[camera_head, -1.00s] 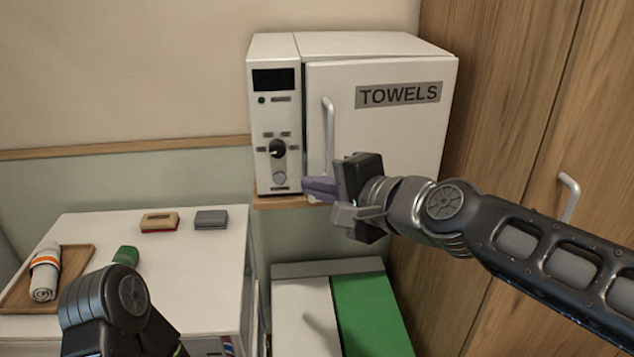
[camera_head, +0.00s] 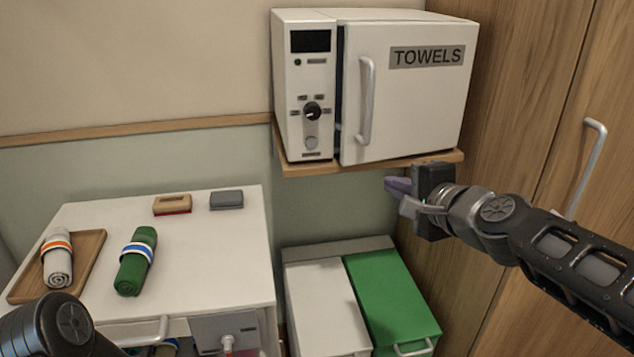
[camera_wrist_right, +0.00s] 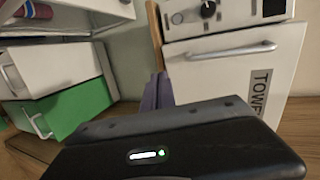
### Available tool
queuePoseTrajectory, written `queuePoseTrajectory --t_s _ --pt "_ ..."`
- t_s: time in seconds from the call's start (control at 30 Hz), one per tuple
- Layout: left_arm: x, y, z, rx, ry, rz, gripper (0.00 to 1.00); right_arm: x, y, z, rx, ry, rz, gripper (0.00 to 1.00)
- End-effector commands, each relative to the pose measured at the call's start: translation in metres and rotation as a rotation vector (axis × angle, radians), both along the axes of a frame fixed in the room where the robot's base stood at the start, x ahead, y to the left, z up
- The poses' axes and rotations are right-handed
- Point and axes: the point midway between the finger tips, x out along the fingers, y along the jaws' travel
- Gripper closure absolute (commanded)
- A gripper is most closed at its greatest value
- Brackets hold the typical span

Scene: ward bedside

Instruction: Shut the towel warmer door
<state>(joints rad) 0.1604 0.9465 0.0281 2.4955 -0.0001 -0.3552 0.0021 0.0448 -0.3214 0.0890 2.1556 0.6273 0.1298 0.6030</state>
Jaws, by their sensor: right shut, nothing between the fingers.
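The white towel warmer (camera_head: 300,90) sits on a wooden wall shelf. Its door (camera_head: 420,105), labelled TOWELS, lies close to the body; a narrow dark gap shows between the control panel and the door's handle-side edge. I cannot tell if it is latched. The vertical door handle (camera_head: 367,100) is clear of my gripper. My right gripper (camera_head: 394,188), with purple fingers, is shut and empty, below the door and in front of the shelf's underside. The right wrist view shows its fingers (camera_wrist_right: 156,92) beside the door (camera_wrist_right: 225,75), tilted. My left gripper is out of view; only my left arm shows at lower left.
A white bedside cabinet (camera_head: 200,275) holds a tray (camera_head: 90,262) with a rolled white towel, a rolled green towel (camera_head: 135,262) and two small blocks. Below the shelf stands a white and green bin (camera_head: 395,295). A wooden wardrobe (camera_head: 530,130) borders the right side.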

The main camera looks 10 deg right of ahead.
Motion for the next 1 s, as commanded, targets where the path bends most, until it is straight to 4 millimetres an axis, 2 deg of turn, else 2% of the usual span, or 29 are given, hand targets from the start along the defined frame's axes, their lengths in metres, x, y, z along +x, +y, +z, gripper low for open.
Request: queuePoseTrajectory --t_s 0.57,0.77,1.0 --pt "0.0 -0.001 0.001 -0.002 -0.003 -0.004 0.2 0.005 -0.002 -0.001 -0.017 -0.009 -0.007 1.0" --pt "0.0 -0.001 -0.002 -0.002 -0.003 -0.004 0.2 0.024 0.003 -0.009 -0.018 -0.007 -0.005 1.0" --pt "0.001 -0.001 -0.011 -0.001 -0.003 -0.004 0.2 0.066 0.012 -0.023 -0.018 -0.007 -0.005 1.0"
